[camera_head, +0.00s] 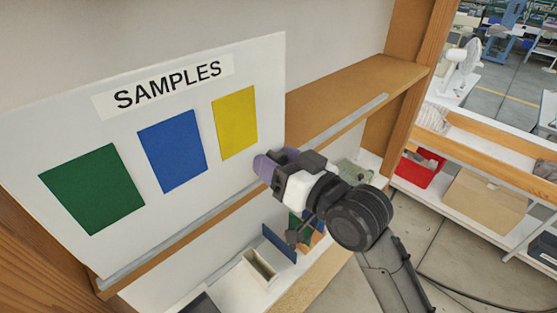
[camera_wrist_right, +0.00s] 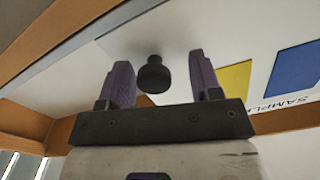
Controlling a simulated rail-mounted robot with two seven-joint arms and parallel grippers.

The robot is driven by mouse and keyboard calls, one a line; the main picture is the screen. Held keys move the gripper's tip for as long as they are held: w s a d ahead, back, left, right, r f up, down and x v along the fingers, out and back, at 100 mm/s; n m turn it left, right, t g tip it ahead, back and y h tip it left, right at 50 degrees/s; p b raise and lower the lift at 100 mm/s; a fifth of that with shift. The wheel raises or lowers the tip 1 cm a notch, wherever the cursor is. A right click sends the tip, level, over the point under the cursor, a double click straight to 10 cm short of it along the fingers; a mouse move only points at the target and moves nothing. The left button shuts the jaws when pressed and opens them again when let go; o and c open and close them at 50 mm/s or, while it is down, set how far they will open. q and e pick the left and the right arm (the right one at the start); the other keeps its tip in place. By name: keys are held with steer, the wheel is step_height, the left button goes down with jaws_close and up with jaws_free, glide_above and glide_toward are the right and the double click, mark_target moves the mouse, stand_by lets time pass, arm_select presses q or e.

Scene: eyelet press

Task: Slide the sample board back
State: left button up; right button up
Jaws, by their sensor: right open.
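The white sample board (camera_head: 150,120) carries a "SAMPLES" label and green, blue and yellow patches. It stands upright along a grey rail, across the left part of the wooden shelf unit. My right gripper (camera_head: 265,163) is at the board's right edge, below and right of the yellow patch. In the right wrist view, a black round knob (camera_wrist_right: 153,75) stands out from the board (camera_wrist_right: 190,35). It appears between the two purple fingers of the open right gripper (camera_wrist_right: 161,72); I see no finger touching it. In the head view my gripper hides the knob. My left gripper is not in view.
Right of the board, the wooden shelf (camera_head: 350,82) and its grey front rail (camera_head: 345,120) are bare up to the side post (camera_head: 425,60). Below stand a white open box (camera_head: 260,266) and a blue panel (camera_head: 279,243). A red bin (camera_head: 420,167) is farther right.

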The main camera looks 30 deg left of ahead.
steer(key=shift+d, duration=0.2)
steer(key=b+v, duration=0.4)
steer(key=v, duration=0.9)
steer(key=shift+d, duration=0.25)
steer(key=shift+s, duration=0.1)
